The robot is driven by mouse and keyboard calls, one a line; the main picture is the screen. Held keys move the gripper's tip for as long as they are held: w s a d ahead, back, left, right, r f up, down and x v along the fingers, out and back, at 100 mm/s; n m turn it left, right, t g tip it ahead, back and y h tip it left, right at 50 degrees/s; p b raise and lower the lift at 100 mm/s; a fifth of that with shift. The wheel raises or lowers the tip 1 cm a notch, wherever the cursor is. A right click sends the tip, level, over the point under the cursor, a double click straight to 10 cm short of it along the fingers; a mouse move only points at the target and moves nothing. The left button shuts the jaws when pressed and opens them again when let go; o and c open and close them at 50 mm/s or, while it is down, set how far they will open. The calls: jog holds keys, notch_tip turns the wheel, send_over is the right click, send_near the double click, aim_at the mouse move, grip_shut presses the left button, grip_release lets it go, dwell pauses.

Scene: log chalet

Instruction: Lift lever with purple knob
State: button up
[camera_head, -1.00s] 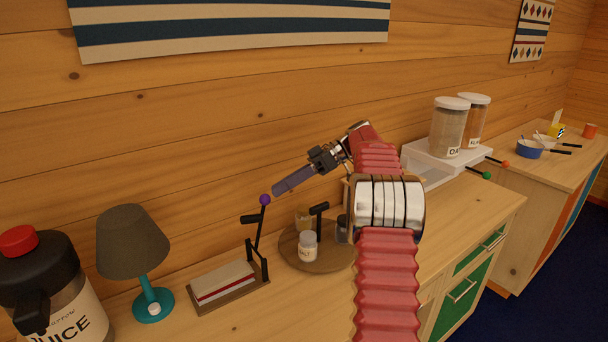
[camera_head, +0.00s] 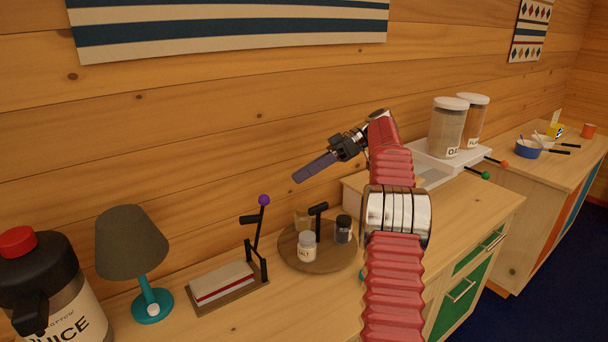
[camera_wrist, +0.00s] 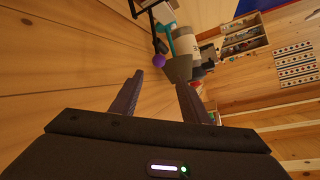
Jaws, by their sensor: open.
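The purple knob (camera_head: 264,200) tops a thin black lever (camera_head: 257,232), which stands nearly upright on a small brown base (camera_head: 232,294) on the counter. My gripper (camera_head: 308,170) is above and to the right of the knob in the head view, apart from it. In the wrist view the knob (camera_wrist: 160,46) shows beyond the two dark fingers of my gripper (camera_wrist: 160,98), which are spread with nothing between them. The lever's lower part is unclear in the wrist view.
A teal lamp with a grey shade (camera_head: 130,243) and a juice jug (camera_head: 48,287) stand left of the lever. A round wooden tray (camera_head: 318,264) with small jars stands right of it. The log wall (camera_head: 200,140) rises close behind.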

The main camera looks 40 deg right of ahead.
jog(key=shift+s+d+r, duration=0.15)
jog(key=shift+s+d, duration=0.1)
jog(key=shift+d, duration=0.15)
jog(key=shift+c, duration=1.4)
jog(key=s+d, duration=0.1)
jog(key=s+d+m+t, duration=0.1)
jog(key=shift+s+d+r, duration=0.1)
jog(key=shift+s, duration=0.25)
jog(key=c, duration=0.5)
jog(key=s+m+t, duration=0.1)
jog(key=d+f+m+t+y, duration=0.1)
jog(key=m, duration=0.1)
jog(key=s+f+m, duration=0.1)
jog(key=shift+s+d+m+t, duration=0.2)
jog(key=shift+s+m+t, duration=0.15)
jog(key=shift+m+t, duration=0.05)
grip_shut()
jog(key=f+m+t, duration=0.2)
jog(key=m, duration=0.2)
jog(key=f+m+t, duration=0.2)
jog(key=m, duration=0.3)
jog(key=f+m+t, duration=0.1)
jog(key=m+t, duration=0.1)
jog(key=m, duration=0.2)
jog(key=shift+s+d+f+m+h, duration=0.15)
jog(key=shift+s+f+m+h, duration=0.2)
jog(key=shift+f+m+h, duration=0.05)
